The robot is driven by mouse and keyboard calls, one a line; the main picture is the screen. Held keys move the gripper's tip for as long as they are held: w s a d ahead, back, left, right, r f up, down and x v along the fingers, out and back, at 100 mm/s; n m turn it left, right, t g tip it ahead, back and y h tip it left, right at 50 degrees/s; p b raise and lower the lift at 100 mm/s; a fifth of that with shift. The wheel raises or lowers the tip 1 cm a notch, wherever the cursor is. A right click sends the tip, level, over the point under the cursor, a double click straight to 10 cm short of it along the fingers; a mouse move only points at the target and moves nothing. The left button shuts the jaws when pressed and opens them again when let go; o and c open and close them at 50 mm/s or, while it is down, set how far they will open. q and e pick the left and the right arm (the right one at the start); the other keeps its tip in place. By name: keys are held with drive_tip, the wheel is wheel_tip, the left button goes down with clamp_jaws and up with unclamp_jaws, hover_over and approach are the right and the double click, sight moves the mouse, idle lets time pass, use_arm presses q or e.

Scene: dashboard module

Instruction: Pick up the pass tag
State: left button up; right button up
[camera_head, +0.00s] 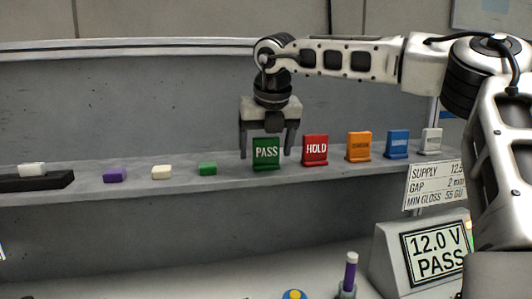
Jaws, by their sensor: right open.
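The green pass tag (266,154) stands upright on the shelf, its white word PASS facing me. My right gripper (266,153) points down over it, open, with one finger to the left of the tag and the other to the right. The fingertips are about level with the tag's face. I cannot tell whether either finger touches it. My left gripper is not in view.
The red HOLD tag (315,150) stands close on the right, near the right finger. Orange (359,146), blue (397,144) and white (431,141) tags stand farther right.

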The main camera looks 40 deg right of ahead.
drive_tip(key=c, duration=1.1)
drive_tip(key=shift+o, duration=0.2)
drive_tip(key=shift+r, duration=0.15)
